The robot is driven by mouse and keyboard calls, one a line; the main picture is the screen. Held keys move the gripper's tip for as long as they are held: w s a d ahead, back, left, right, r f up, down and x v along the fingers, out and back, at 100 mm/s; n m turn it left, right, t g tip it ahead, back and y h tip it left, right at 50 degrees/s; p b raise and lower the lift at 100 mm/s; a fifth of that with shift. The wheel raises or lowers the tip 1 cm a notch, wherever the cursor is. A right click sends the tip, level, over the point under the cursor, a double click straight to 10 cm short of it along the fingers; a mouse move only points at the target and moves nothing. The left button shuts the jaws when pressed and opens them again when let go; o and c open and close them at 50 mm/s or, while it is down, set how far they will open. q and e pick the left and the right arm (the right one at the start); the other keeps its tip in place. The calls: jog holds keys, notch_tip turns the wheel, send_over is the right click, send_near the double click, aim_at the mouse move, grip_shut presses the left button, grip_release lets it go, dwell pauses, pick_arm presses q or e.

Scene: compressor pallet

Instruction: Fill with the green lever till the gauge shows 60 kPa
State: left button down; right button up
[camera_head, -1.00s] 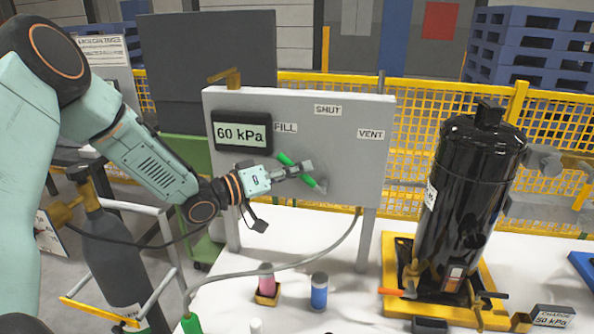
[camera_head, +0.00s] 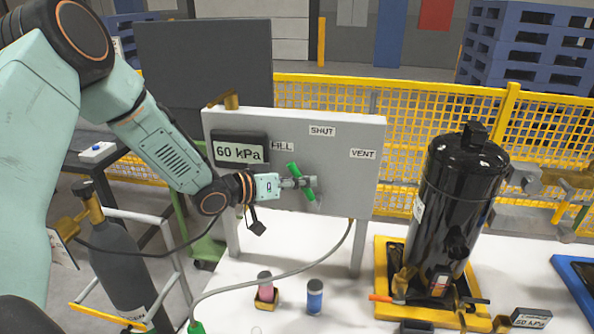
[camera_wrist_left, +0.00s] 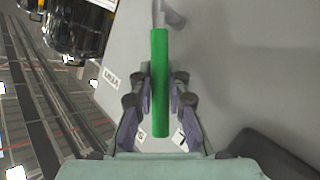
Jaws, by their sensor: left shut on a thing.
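The VENT label (camera_head: 362,154) is to the right. The gauge (camera_head: 239,151) reads 60 kPa. My left gripper (camera_head: 303,183) is shut on the lever. In the left wrist view the lever (camera_wrist_left: 160,60) runs between the two fingers (camera_wrist_left: 155,100). My right gripper is not in view.
A black compressor (camera_head: 460,195) stands on a yellow pallet (camera_head: 385,260) to the right. A card (camera_head: 530,319) reading 60 kPa lies near it. Pink (camera_head: 265,280) and blue (camera_head: 315,296) small containers stand on the white table. A grey hose (camera_head: 290,268) crosses in front of the panel.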

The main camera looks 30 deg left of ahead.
aim_at(316, 200)
pick_arm(q)
jog(key=d+y+p, duration=0.1)
jog(key=d+r+m+g+p, duration=0.1)
jog(key=p, duration=0.1)
jog(key=shift+w+m+y, duration=0.25)
jog(key=shift+m+y, duration=0.05)
jog(key=shift+y, duration=0.1)
jog(key=shift+w+d+m+g+y+p, duration=0.2)
jog(key=shift+d+m+g+y+p, duration=0.4)
jog(key=shift+d+g+y+p, duration=0.25)
jog(key=shift+a, duration=0.1)
jog(key=c, duration=1.6)
grip_release()
jog(key=shift+o, duration=0.2)
jog(key=v, duration=1.2)
jog(key=shift+s+f, duration=0.1)
jog(key=shift+f, duration=0.05)
